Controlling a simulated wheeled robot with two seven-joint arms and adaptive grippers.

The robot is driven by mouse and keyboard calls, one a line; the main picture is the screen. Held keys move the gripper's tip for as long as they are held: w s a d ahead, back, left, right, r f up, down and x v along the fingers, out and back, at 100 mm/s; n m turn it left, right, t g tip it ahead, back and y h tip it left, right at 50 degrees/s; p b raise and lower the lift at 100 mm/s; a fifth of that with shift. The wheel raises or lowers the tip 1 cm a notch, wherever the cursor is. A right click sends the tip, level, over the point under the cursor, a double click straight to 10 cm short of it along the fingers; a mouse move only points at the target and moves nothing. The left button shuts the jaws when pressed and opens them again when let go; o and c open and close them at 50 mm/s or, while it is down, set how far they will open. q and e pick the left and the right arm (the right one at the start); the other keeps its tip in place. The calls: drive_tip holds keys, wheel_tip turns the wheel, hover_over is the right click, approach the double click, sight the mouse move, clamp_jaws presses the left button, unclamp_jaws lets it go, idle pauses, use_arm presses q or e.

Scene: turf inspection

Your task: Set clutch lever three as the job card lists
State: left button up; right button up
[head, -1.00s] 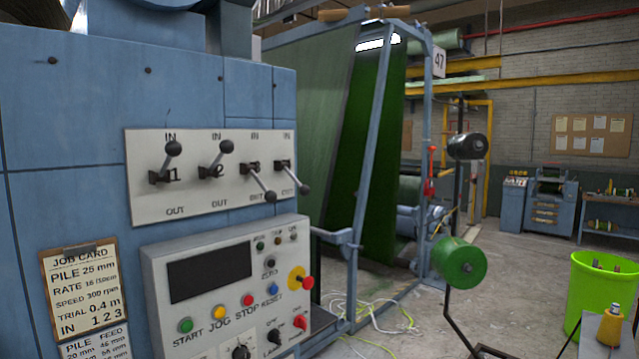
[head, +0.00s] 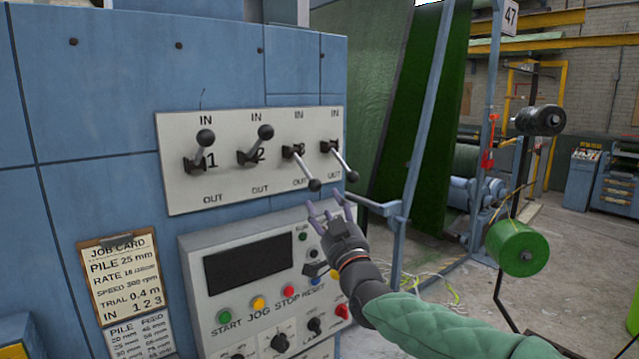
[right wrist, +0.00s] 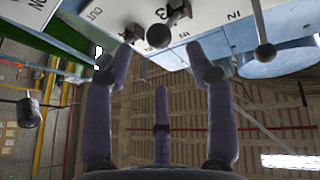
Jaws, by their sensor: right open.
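Clutch lever three (head: 301,168) slants down toward OUT on the white lever plate (head: 228,185). Its black knob is at its lower right end. Levers one (head: 201,148) and two (head: 257,145) are up toward IN; lever four (head: 341,162) is down toward OUT. The job card (head: 118,280) reads "IN 1 2 3". My right gripper (head: 330,208) is open and empty, its fingers just below the knobs of levers three and four. In the right wrist view its fingers (right wrist: 158,78) are spread, with a black knob (right wrist: 158,37) beyond them. My left gripper is out of view.
The control panel (head: 200,262) with buttons and a dark screen juts out below the lever plate, behind my right arm. A blue frame post (head: 415,150) stands to the right. A green spool (head: 515,248) is farther right, over open floor.

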sight(317, 190)
drive_tip(key=p+x, duration=0.2)
drive_tip(key=x, duration=0.6)
drive_tip(key=shift+w, duration=0.15)
clamp_jaws()
